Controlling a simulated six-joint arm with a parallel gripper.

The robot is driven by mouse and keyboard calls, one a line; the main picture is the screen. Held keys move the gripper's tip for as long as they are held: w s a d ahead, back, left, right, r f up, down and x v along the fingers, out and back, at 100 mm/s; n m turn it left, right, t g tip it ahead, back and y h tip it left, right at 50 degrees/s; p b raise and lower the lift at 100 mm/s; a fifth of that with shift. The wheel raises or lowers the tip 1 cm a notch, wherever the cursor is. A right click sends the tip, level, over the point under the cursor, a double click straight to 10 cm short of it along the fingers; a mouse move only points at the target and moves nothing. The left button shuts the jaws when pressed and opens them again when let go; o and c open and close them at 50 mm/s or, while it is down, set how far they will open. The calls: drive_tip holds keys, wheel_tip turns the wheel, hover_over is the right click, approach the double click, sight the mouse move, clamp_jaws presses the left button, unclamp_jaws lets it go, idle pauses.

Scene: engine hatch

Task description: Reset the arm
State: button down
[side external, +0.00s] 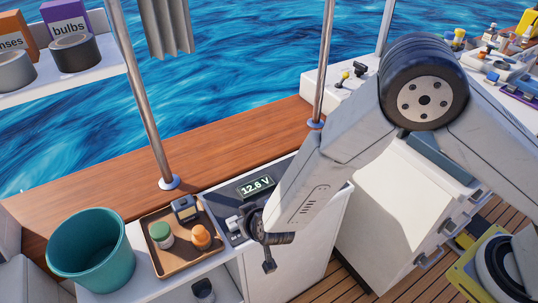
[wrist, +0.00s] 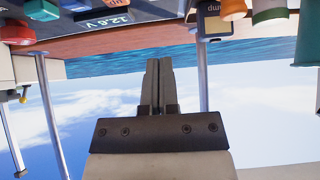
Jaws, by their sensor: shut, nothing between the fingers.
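My gripper (side external: 268,264) hangs at the lower end of my arm, in front of the panel with the lit "12.6 V" display (side external: 256,187). It looks small and dark there, and its fingers are hard to make out. In the wrist view my gripper (wrist: 158,62) has its two grey fingers side by side with nothing held between them. The wrist view is upside down, with sky at the bottom. The display (wrist: 108,21) shows at its upper left, apart from the fingers.
A brown tray (side external: 162,267) holds a green-lidded jar (side external: 161,235), an orange-topped item (side external: 201,236) and a dark boxy item (side external: 185,208). A teal bucket (side external: 90,250) stands left of it. Metal posts (side external: 140,90) rise from the wooden ledge (side external: 110,175). Water lies beyond.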

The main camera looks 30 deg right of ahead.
drive_tip(key=s+d+r+g+y, duration=0.1)
drive_tip(key=d+r+g+y, duration=0.15)
drive_tip(key=d+r, duration=0.9)
drive_tip(key=s+d+r+g+h, duration=0.2)
drive_tip(key=s+d+r+g, duration=0.1)
drive_tip(key=s+d, duration=1)
drive_tip(key=d+g, duration=0.1)
drive_tip(key=d, duration=0.2)
drive_tip(key=shift+s+d+r, duration=0.15)
drive_tip(key=shift+s+d, duration=0.1)
drive_tip(key=shift+s, duration=0.1)
drive_tip(key=shift+h, duration=0.25)
